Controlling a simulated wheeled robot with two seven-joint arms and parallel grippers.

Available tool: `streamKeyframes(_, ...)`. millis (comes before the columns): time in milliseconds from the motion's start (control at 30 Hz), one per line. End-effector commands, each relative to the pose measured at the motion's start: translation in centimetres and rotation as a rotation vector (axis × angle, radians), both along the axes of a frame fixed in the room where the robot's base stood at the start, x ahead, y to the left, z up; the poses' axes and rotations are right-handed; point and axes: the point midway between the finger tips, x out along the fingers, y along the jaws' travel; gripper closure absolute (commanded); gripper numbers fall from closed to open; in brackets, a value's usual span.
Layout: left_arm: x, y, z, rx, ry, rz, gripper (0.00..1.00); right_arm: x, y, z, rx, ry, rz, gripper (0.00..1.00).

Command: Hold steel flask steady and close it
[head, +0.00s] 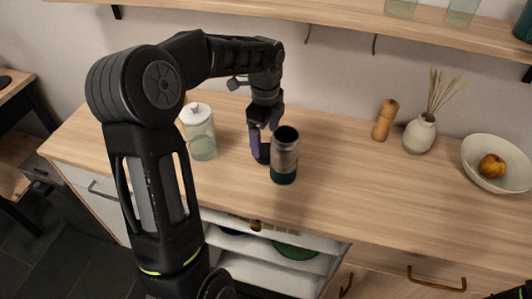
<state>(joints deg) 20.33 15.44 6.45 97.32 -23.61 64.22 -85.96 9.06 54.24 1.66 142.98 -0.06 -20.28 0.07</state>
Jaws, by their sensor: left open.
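The steel flask (285,157) stands upright on the wooden counter, with a grey metal body, a dark green base and a dark round top that looks like an open mouth. My left gripper (261,150) points down just left of the flask, its fingers apart. A small dark piece sits low between the gripper and the flask; I cannot tell whether it is the lid or part of the gripper. I cannot tell whether a finger touches the flask. My right gripper is not in view.
A glass jar with a white lid (201,138) stands left of the gripper. A wooden mill (384,120), a vase with dry stems (419,134) and a white bowl (508,183) holding fruit are at right. Counter (350,190) right of the flask is clear. A shelf runs above.

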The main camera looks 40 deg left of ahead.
Motion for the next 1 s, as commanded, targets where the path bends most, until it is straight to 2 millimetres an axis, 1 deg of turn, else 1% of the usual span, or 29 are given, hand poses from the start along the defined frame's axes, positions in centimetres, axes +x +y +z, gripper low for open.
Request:
streamKeyframes(167, 0.0, 0.0, 0.0, 0.0, 0.0, -0.001, 0.14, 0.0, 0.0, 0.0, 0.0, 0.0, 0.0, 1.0)
streamKeyframes(267, 0.0, 0.0, -0.5, 0.0, 0.002, -0.001, 0.14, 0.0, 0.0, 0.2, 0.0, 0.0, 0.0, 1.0)
streamKeyframes(367, 0.0, -0.1, -1.6, -0.002, 0.005, -0.002, 0.14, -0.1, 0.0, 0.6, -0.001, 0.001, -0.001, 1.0)
streamKeyframes(533, 0.1, -0.1, -4.1, -0.001, 0.003, -0.001, 0.14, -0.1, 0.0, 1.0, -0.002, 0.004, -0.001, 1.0)
streamKeyframes(633, 0.1, -0.1, -5.0, -0.001, 0.001, -0.001, 0.14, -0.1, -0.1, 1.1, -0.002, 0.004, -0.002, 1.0)
streamKeyframes(1000, 0.1, -0.1, -5.2, -0.001, -0.001, -0.001, 0.14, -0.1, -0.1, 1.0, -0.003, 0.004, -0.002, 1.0)
